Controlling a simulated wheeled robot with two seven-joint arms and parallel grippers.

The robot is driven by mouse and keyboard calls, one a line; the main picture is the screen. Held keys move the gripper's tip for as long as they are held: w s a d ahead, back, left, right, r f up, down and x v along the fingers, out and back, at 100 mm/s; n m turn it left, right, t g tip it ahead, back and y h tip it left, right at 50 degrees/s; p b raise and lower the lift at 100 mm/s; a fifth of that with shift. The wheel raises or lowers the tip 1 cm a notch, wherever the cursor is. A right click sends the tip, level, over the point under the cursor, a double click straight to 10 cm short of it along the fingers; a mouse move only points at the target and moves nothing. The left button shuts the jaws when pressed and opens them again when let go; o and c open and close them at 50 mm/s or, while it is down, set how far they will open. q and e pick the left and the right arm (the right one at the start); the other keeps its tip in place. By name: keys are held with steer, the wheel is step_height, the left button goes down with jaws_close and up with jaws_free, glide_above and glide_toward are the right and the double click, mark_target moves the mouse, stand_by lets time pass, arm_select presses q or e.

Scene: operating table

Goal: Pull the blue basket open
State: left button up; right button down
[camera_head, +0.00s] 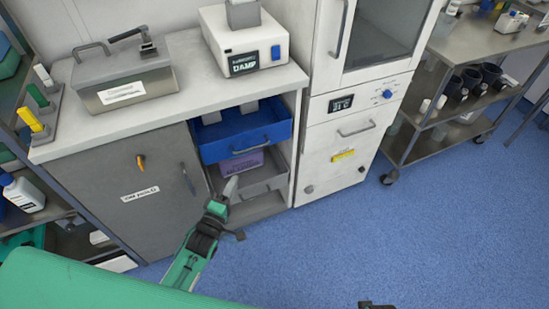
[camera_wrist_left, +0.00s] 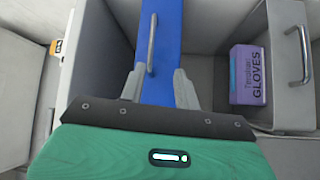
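The blue basket (camera_head: 222,153) sits in the upper part of the cabinet's open bay, with a metal bar handle (camera_head: 250,148) across its front. In the left wrist view the blue basket (camera_wrist_left: 170,25) and its handle (camera_wrist_left: 152,45) lie ahead of the fingertips. My left gripper (camera_head: 231,187) is below and in front of the basket in the head view. Its two fingers (camera_wrist_left: 160,83) are apart with nothing between them, and the handle is not between them. A small dark part at the bottom edge of the head view may be my right gripper (camera_head: 376,305); its fingers are not clear.
A grey basket (camera_head: 262,181) with a purple gloves box (camera_wrist_left: 248,75) is under the blue one. A grey cabinet door (camera_head: 140,195) stands left, a white cabinet (camera_head: 338,145) right. A steel trolley (camera_head: 440,125) is farther right. Blue floor (camera_head: 400,230) in front is clear.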

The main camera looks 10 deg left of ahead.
mark_target(253, 147)
arm_select(q)
steer(key=x, duration=0.4)
steer(key=r+x, duration=0.1)
steer(key=x, duration=0.9)
steer(key=shift+d+r, duration=0.3)
steer(key=shift+d, duration=0.05)
steer(key=shift+c, duration=0.2)
jaws_close()
